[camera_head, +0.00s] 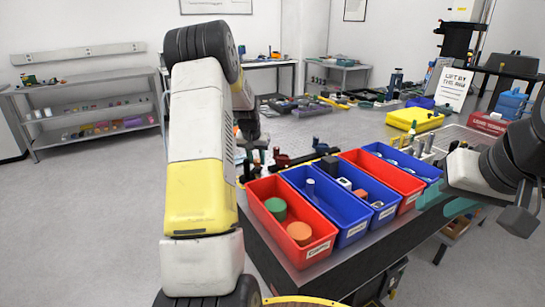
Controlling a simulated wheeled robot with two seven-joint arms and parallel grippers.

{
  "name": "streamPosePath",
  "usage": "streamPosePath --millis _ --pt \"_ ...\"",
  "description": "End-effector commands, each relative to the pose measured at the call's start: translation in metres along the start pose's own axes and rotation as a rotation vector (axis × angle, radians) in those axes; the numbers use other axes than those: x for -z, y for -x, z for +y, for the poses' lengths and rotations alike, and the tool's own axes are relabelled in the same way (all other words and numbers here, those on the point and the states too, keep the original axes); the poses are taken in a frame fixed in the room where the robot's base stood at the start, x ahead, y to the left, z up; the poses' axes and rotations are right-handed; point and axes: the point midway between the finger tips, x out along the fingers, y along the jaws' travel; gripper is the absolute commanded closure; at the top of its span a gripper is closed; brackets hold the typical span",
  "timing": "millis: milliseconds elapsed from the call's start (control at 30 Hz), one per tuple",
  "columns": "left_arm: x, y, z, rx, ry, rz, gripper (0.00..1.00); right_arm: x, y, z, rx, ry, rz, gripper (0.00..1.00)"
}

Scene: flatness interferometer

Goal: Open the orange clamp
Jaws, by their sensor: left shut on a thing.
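My left arm stands large at the centre-left, and its dark wrist end reaches down behind it to the bench. My left gripper (252,155) is small there and mostly hidden by my own arm. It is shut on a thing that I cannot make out. I cannot pick out the orange clamp; that spot is crowded and partly covered by my arm. My right arm comes in at the right edge. A dark grey block (518,221) hangs at its end, and I cannot tell its fingers.
Red and blue bins (318,251) with small parts line the bench front, right of my left arm. Dark and red fixtures (285,158) stand behind them. A wire basket (455,135) is near my right arm. A yellow bin (414,120) lies further back. Grey floor is open at left.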

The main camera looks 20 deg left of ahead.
Motion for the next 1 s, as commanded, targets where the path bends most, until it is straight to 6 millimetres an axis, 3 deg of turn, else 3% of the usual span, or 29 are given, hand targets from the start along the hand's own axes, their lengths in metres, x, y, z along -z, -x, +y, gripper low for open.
streamPosePath --millis 267,1000 --pt "0.0001 0.0001 0.0041 0.071 0.163 -0.001 1.0 0.0 0.0 0.0 0.0 0.0 0.0 0.64" --pt "0.0041 -0.0015 0.0089 0.34 0.812 0.002 1.0 0.0 0.0 0.0 0.0 0.0 0.0 0.64"
